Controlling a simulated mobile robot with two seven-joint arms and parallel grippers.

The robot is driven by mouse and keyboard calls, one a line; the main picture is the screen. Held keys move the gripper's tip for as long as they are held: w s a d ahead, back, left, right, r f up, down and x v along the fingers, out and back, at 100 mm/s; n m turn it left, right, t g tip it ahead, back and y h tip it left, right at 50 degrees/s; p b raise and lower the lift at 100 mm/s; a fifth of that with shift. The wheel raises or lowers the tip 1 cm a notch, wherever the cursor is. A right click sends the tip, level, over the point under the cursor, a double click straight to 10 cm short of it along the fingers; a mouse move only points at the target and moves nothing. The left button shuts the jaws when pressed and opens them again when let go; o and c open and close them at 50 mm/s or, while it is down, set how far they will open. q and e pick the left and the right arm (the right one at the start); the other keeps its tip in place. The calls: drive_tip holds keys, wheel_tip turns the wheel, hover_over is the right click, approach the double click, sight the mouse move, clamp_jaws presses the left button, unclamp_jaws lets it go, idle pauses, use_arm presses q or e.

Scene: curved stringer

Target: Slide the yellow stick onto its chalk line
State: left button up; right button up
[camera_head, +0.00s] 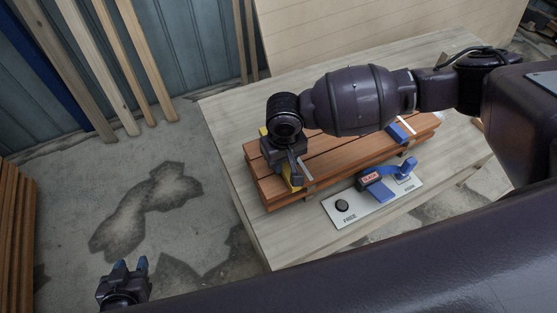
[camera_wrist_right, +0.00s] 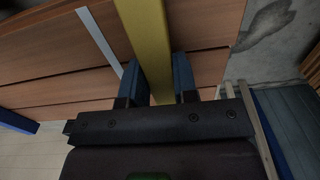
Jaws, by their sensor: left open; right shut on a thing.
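The yellow stick (camera_head: 295,184) lies across the reddish-brown boards near their left end, partly hidden under my right gripper. In the wrist view the stick (camera_wrist_right: 150,45) runs between the two blue fingers of my right gripper (camera_wrist_right: 158,82), which is shut on it. A white chalk line (camera_wrist_right: 100,42) lies on the boards left of the stick there, apart from it and at a slight angle. In the head view this line (camera_head: 307,170) shows just right of the gripper (camera_head: 291,164). My left gripper (camera_head: 131,267) is open and empty over the floor at lower left.
The boards (camera_head: 340,160) rest on a pale table (camera_head: 237,160). A blue block (camera_head: 398,133) and another white line (camera_head: 405,123) are at their right end. Planks lean on the back wall.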

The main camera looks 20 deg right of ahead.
sight(299, 161)
drive_tip(key=shift+w+d+p, duration=0.25)
drive_tip(key=shift+d+p, duration=0.45)
drive_tip(key=shift+d, duration=0.55)
drive_tip(key=shift+w+d+p, duration=0.15)
drive_tip(key=shift+d+p, duration=0.3)
drive_tip(key=shift+d, duration=0.6)
drive_tip(key=o, duration=1)
